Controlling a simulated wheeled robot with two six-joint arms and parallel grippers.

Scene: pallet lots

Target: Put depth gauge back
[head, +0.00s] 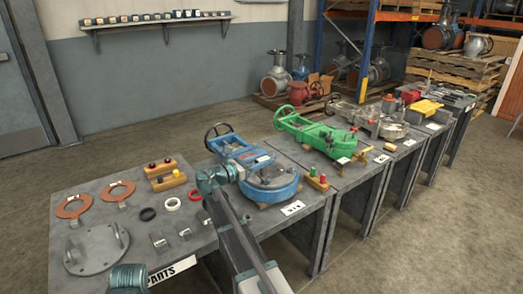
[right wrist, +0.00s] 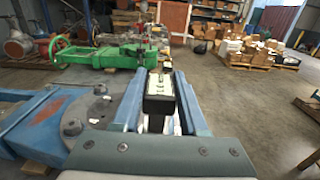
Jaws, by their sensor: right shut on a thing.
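My right gripper (head: 243,168) is over the blue valve (head: 270,187), at the right end of the front bench, in the head view. In the right wrist view its two blue fingers (right wrist: 160,103) are shut on a small dark block with a pale marked face, which I take to be the depth gauge (right wrist: 159,88). The gauge cannot be made out in the head view. The blue valve shows to the left of the fingers in the wrist view (right wrist: 62,122).
The front bench (head: 125,203) holds orange rings (head: 72,206), a grey flange plate (head: 96,250), small rings, small blocks and wooden holders (head: 168,182). A green valve (head: 318,134) is on the second bench. More benches run to the back right.

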